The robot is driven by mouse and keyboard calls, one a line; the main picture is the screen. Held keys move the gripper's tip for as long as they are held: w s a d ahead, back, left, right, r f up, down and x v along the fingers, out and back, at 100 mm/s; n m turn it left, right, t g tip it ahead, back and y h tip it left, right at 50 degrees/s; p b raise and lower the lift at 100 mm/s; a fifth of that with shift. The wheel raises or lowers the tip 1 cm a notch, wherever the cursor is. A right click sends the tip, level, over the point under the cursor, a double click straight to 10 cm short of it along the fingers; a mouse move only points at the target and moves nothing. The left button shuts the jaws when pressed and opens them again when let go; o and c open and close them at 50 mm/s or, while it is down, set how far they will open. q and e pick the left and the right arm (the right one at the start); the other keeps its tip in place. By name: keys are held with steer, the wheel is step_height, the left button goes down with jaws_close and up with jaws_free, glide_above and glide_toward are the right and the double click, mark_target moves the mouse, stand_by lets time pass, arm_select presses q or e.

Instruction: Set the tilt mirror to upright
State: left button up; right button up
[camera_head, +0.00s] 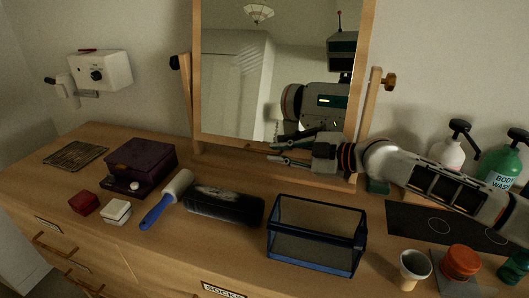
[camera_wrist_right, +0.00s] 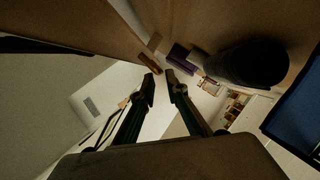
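The tilt mirror (camera_head: 198,75) has a light wooden frame and hangs between two posts with dark knobs (camera_head: 388,82) on the dresser. Its top edge is cut off in the head view, so I cannot tell its exact tilt. The glass reflects my own body and a ceiling lamp. My right gripper (camera_head: 272,153) is in front of the mirror's lower edge, its fingers pointing left with a gap between them. The right wrist view shows both fingers (camera_wrist_right: 160,80) with nothing between them. I cannot tell whether they touch the frame. My left gripper is not in view.
On the dresser (camera_head: 160,260) are a purple box (camera_head: 140,160), a lint roller (camera_head: 167,200), a black cylinder (camera_head: 223,205) and a blue-edged mesh bin (camera_head: 315,240). Pump bottles (camera_head: 500,160) stand at the right, behind my right arm. Cups (camera_head: 414,270) are at the front right.

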mark_target(268, 152)
steer(key=x, duration=0.5)
steer(key=shift+w, duration=0.1)
